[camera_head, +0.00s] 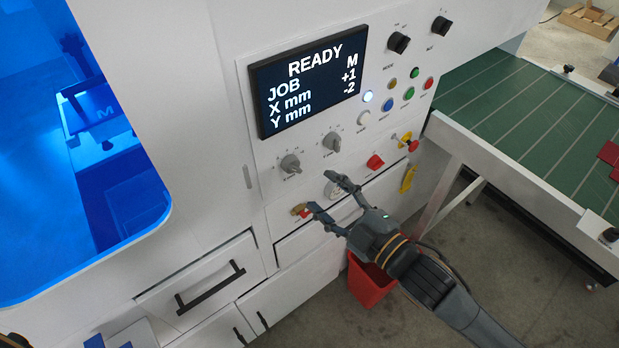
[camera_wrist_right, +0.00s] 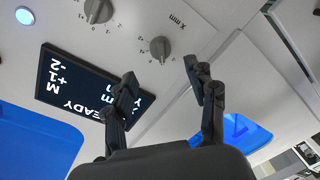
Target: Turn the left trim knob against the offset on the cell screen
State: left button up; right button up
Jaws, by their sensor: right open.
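The cell screen (camera_head: 308,80) reads READY, JOB M, X mm +1, Y mm -2. Below it on the white panel are two grey trim knobs: the left one (camera_head: 291,165) and the right one (camera_head: 332,142). In the right wrist view the picture is turned over; the left knob (camera_wrist_right: 160,48), beside the "X mm" label, shows between and beyond my fingertips, and the other knob (camera_wrist_right: 98,11) is at the top edge. My right gripper (camera_head: 322,192) is open and empty, below the knobs and apart from them.
Black selector knobs (camera_head: 398,42) and lit coloured buttons (camera_head: 388,104) are right of the screen. A red knob (camera_head: 375,161) and drawers with black handles (camera_head: 210,288) are lower. A red bin (camera_head: 368,284) stands below my right arm. A green conveyor (camera_head: 540,110) is at right.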

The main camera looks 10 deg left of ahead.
jog(key=v, duration=0.4)
dwell(0.4)
jog(key=w+d+f+m+h, duration=0.2)
jog(key=d+f+m+h, duration=0.15)
jog(key=f, duration=0.55)
jog(key=w+d+f+m+h, duration=0.2)
jog(key=d+f, duration=0.3)
jog(key=f, duration=0.4)
jog(key=w+d+f+m+h, duration=0.2)
jog(key=d+f+m, duration=0.15)
jog(key=f, duration=0.55)
jog(key=s+d+f+m+g+h, duration=0.1)
jog(key=s+d+f, duration=0.15)
jog(key=f, duration=0.35)
jog(key=s+d+f+m+g+h, duration=0.1)
jog(key=s+d+f+h, duration=0.15)
jog(key=f, duration=0.25)
jog(key=s+d+f+m+g+h, duration=0.1)
jog(key=s+d+f+m+g, duration=0.3)
jog(key=s+f, duration=0.9)
jog(key=s+f+m+g, duration=0.1)
jog(key=s+f, duration=0.3)
jog(key=s, duration=0.7)
jog(key=s+d+f+m+g+h, duration=0.1)
jog(key=s+f+g, duration=0.2)
jog(key=s, duration=0.8)
jog(key=shift+s+d+f+g+b, duration=0.15)
jog(key=shift+f+g+b, duration=0.2)
jog(key=shift+f, duration=0.6)
